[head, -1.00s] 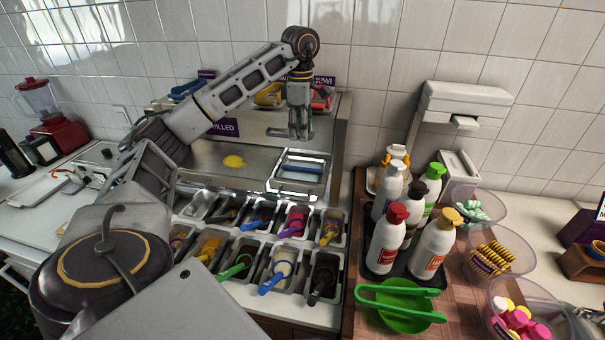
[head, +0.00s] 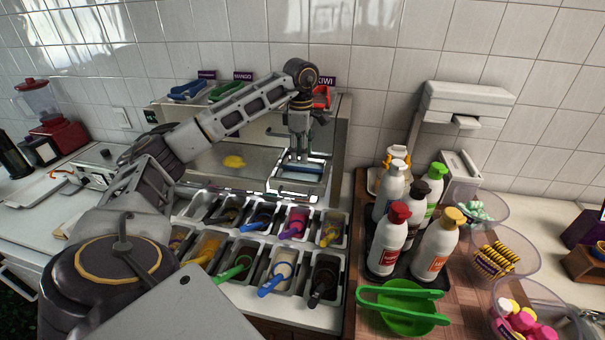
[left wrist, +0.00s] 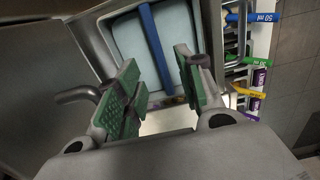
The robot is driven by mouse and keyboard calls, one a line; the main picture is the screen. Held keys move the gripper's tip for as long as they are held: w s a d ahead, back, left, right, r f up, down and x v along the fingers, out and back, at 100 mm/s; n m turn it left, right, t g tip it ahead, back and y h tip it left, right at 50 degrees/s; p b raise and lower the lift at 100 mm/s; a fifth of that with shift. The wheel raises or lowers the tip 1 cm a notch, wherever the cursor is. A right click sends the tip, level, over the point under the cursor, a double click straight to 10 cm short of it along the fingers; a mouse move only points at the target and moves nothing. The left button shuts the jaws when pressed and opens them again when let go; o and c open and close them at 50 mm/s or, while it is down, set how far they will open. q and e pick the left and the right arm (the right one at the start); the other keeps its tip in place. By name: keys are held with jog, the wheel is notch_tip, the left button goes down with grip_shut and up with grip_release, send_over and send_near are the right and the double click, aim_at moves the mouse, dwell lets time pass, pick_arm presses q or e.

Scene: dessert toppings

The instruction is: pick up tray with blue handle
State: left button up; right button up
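The tray with the blue handle (head: 284,185) is a pale, shallow rectangular tray on the metal counter, behind the rows of topping bins. Its blue handle (head: 300,168) runs across it as a bar. My left gripper (head: 299,157) points down just above the handle. In the left wrist view, the left gripper (left wrist: 157,62) is open with green-padded fingers. The blue handle (left wrist: 150,40) shows in line with the gap between them, and I cannot tell whether they touch it. The right gripper is out of view.
Topping bins (head: 290,225) with coloured scoops stand in front of the tray. Other coloured trays, including a blue one (head: 187,91), sit on the shelf behind. Bottles (head: 388,240) and a green bowl (head: 400,308) stand to the right.

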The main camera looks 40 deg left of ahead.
aim_at(303, 168)
pick_arm(q)
jog(key=shift+f, duration=0.25)
jog(key=shift+d+f+p, duration=0.2)
jog(key=shift+f+p, duration=0.35)
jog(key=shift+f, duration=2.05)
jog(key=shift+c, duration=0.5)
grip_shut()
jog(key=shift+w, duration=0.1)
